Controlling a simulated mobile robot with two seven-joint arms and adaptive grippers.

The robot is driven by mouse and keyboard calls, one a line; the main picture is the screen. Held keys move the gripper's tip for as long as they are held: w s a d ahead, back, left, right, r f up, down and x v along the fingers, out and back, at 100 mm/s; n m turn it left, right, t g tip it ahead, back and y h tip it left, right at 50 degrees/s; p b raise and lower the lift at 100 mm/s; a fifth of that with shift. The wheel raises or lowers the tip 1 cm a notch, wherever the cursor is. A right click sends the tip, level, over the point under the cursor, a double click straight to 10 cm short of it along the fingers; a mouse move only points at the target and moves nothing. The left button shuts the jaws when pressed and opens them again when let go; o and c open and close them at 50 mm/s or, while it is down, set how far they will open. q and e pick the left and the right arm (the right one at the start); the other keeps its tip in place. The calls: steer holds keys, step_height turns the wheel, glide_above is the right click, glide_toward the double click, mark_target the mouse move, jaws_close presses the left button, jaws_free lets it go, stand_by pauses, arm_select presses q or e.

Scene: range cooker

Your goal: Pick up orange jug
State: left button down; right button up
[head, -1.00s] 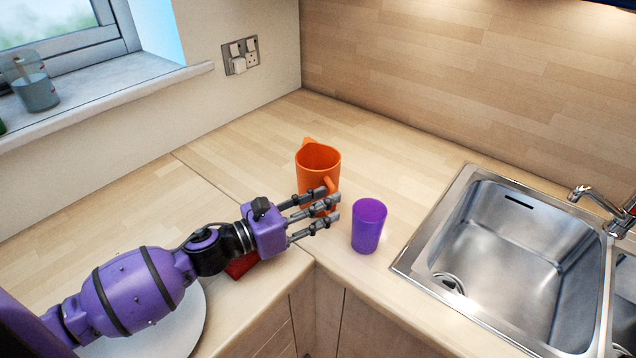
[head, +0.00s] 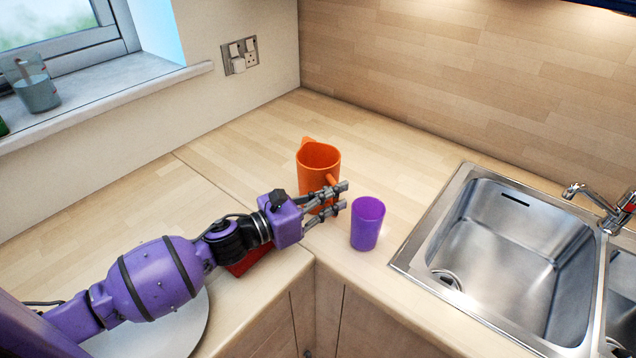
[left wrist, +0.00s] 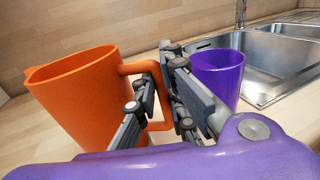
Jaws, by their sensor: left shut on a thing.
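The orange jug (head: 317,168) stands upright on the counter near the corner, its handle turned toward my left gripper. My left gripper (head: 336,197) is shut on the jug's handle. In the left wrist view the fingers (left wrist: 160,90) sit around the handle of the jug (left wrist: 78,100), with part of the handle hidden behind them. The jug's lower front is partly hidden by the fingers in the head view. My right gripper is not in view.
A purple cup (head: 367,224) stands just right of the fingertips, close to them. A steel sink (head: 500,245) with a tap (head: 615,215) lies farther right. A red object (head: 250,262) and a white plate (head: 170,335) are under my left arm. The counter behind the jug is clear.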

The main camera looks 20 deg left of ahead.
arm_select(q)
steer(key=shift+r, duration=0.1)
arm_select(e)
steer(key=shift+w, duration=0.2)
arm_select(q)
steer(key=s+d+r, duration=0.3)
steer(key=s+r, duration=0.3)
steer(key=s+d+r, duration=0.3)
steer(key=s+r, duration=0.3)
steer(key=r, duration=0.1)
steer(key=shift+s+p, duration=0.3)
steer(key=shift+p, duration=0.15)
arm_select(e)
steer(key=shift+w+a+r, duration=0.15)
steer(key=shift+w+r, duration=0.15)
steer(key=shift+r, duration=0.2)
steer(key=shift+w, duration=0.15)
